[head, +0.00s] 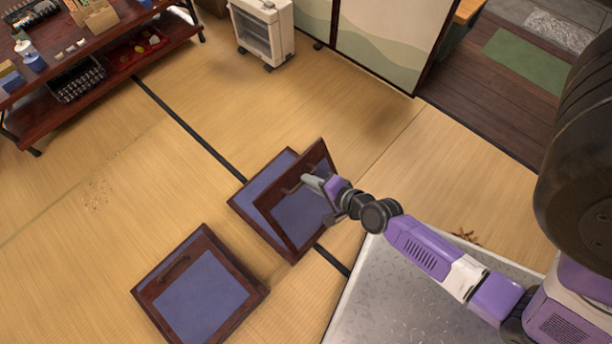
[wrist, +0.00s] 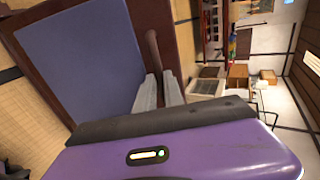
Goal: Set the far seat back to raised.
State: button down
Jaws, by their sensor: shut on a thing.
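The far seat (head: 252,196) is a dark wood frame with a blue-violet pad, low on the tatami in the middle of the head view. Its back (head: 299,215) is tilted up off the base on the right, partway between flat and upright as far as I can tell. My gripper (head: 314,184) is at the back's upper part, shut on its bar handle (wrist: 153,48). In the wrist view the fingers (wrist: 159,90) close around the handle's lower end, and the back's blue panel (wrist: 78,62) fills the left. My gripper hides part of the back in the head view.
A second seat (head: 203,290) lies folded flat at the lower left. A metal-topped surface (head: 400,300) is at the lower right. A dark wood shelf (head: 125,40) and a white heater (head: 262,35) stand behind. Open tatami lies left and right of the far seat.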

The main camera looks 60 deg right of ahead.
jog(key=s+a+f+b, duration=0.1)
jog(key=s+a+b, duration=0.1)
jog(key=s, duration=0.7)
jog(key=s+a+f+t+b, duration=0.1)
jog(key=s+a+f+b, duration=0.1)
jog(key=s, duration=0.7)
jog(key=shift+a+f+b, duration=0.25)
jog(key=shift+a+b, duration=0.45)
jog(key=shift+b, duration=0.35)
jog(key=c, duration=1.5)
grip_release()
jog(key=shift+o, duration=0.2)
jog(key=shift+r, duration=0.15)
